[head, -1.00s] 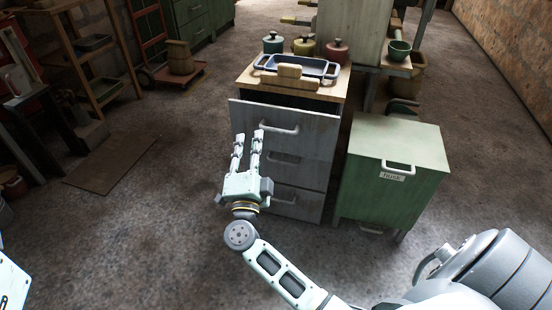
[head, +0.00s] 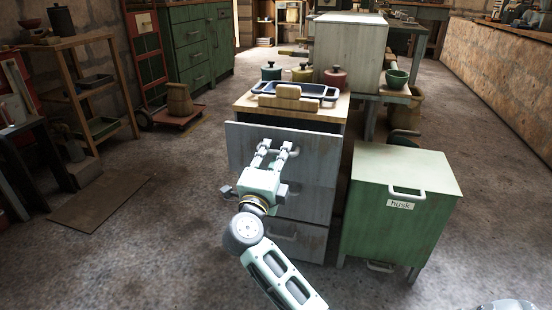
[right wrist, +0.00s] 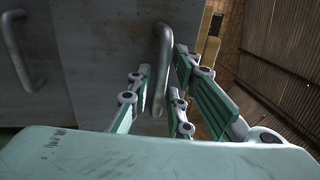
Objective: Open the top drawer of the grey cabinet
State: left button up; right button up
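The grey cabinet (head: 312,204) stands in the middle of the head view, with a wooden top and stacked drawers. Its top drawer (head: 322,151) stands slightly out, with a dark gap above its front. My right gripper (head: 274,148) is at this drawer's front, its two fingers apart at the handle. In the right wrist view the bar handle (right wrist: 162,68) runs between the open fingers (right wrist: 164,78); I cannot tell whether they touch it. The middle drawer is partly hidden behind my gripper. My left gripper is not in view.
A green cabinet (head: 400,225) labelled "husk" stands close on the right. A blue tray (head: 318,91), wooden blocks and several lidded pots (head: 334,76) are on or behind the cabinet top. A wooden shelf (head: 70,85) is at left. Floor in front is clear.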

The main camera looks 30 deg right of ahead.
jog(key=shift+w+d+r, duration=0.1)
jog(key=shift+w+d, duration=0.1)
jog(key=shift+d, duration=0.05)
grip_shut()
dwell(0.3)
